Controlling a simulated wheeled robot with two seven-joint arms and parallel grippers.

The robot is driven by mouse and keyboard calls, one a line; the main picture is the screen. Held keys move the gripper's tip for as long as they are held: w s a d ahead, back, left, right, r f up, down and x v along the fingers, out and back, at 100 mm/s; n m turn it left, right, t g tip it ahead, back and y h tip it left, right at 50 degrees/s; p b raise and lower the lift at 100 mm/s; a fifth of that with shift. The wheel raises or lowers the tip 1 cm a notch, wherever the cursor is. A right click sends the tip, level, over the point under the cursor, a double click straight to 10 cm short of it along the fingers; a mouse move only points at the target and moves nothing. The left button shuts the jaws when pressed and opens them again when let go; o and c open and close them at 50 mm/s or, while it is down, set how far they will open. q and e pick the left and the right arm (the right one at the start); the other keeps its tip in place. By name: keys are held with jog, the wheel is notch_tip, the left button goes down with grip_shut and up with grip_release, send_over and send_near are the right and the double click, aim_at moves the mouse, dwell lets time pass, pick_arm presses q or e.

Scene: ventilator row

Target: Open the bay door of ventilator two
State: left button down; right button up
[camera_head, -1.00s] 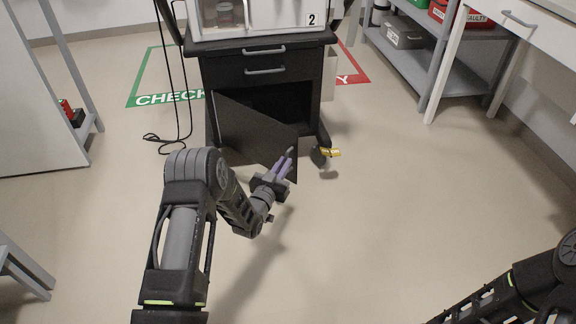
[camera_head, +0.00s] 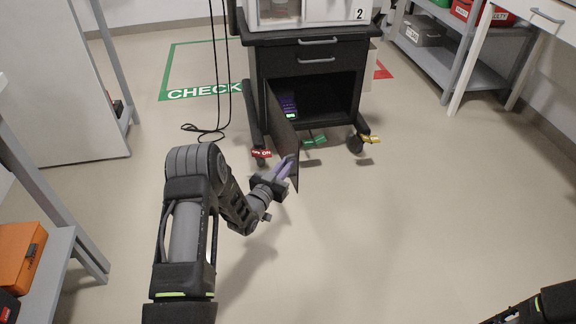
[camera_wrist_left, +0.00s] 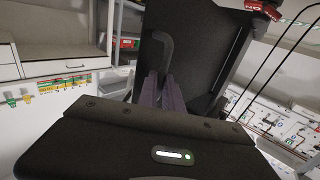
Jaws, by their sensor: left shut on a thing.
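Ventilator two is a dark cart (camera_head: 317,58) marked "2" at the top centre of the head view, with two drawers above an open lower bay (camera_head: 325,95). Its dark bay door (camera_head: 281,130) is hinged on the left and stands swung far out toward me, nearly edge-on. My left gripper (camera_head: 284,168) is at the door's free edge, with purple fingers shut on the door handle. In the left wrist view the fingers (camera_wrist_left: 161,90) meet the dark, bent handle (camera_wrist_left: 163,50) on the door's face. My right gripper is out of the head view; only part of that arm shows at lower right.
Red (camera_head: 261,154), green (camera_head: 314,141) and yellow (camera_head: 369,139) tags sit low around the cart. A cable (camera_head: 213,130) hangs at left. An orange case (camera_head: 20,255) rests on a left shelf. The floor ahead is clear.

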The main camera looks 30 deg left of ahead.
pick_arm(q)
jog(key=shift+w+a+r, duration=0.1)
jog(key=shift+a+r, duration=0.15)
jog(key=c, duration=1.5)
grip_release()
jog(key=shift+d+f, duration=0.15)
jog(key=shift+d, duration=0.15)
jog(key=s+p, duration=0.2)
jog(key=s, duration=0.5)
jog(key=shift+s+a, duration=0.2)
jog(key=shift+s, duration=0.2)
